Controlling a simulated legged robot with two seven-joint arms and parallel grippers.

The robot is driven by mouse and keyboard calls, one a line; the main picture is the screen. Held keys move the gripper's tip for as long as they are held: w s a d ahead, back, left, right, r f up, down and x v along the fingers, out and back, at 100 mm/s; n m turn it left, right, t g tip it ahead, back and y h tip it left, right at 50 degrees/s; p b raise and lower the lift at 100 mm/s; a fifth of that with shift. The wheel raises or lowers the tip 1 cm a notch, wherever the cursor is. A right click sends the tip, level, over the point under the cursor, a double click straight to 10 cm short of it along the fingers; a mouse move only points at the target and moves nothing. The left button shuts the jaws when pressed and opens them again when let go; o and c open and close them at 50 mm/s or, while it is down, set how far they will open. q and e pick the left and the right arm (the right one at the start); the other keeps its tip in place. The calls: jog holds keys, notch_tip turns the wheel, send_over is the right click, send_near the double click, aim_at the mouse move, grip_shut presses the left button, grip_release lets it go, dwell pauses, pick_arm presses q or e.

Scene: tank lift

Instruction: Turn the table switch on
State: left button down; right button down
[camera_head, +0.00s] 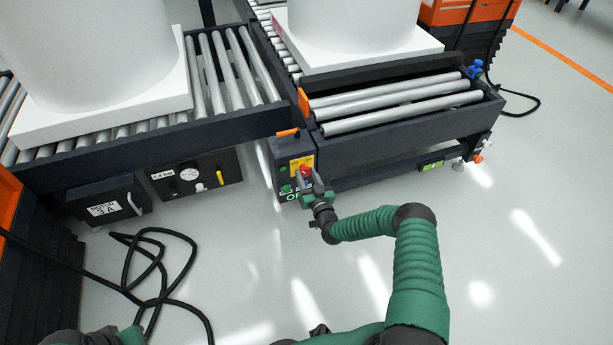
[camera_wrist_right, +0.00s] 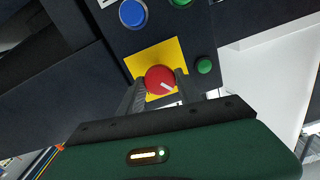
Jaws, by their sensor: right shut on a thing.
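The table switch is a red round knob (camera_wrist_right: 160,80) with a white mark, on a yellow plate (camera_wrist_right: 144,60) in the right wrist view. It also shows in the head view as a small red knob (camera_head: 305,171) on the dark control box at the end of the roller table (camera_head: 400,140). My right gripper (camera_wrist_right: 160,90) has its two dark fingers on either side of the knob and is shut on it. In the head view my right gripper (camera_head: 308,180) reaches the box from below right. My left gripper does not show; only part of a green arm is at the bottom left.
Green buttons (camera_wrist_right: 204,66) and a blue button (camera_wrist_right: 132,13) sit close to the knob. White tanks (camera_head: 90,50) stand on roller conveyors. A dark box labelled motor (camera_head: 105,208) and a gauge panel (camera_head: 195,178) are at left. Black cable (camera_head: 150,270) lies on the floor.

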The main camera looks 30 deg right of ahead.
jog(key=m+b, duration=0.1)
jog(key=m, duration=0.3)
jog(key=shift+d+f+m, duration=0.1)
jog(key=shift+f+m, duration=0.05)
jog(key=shift+m, duration=0.15)
jog(key=m, duration=0.3)
jog(key=shift+m+b, duration=0.3)
jog(key=shift+b, duration=0.1)
jog(key=m+b, duration=0.1)
jog(key=m, duration=0.3)
jog(key=shift+s+d+f, duration=0.1)
jog(key=shift+m+b, duration=0.5)
jog(key=shift+m, duration=1.7)
jog(key=c, duration=0.8)
grip_release()
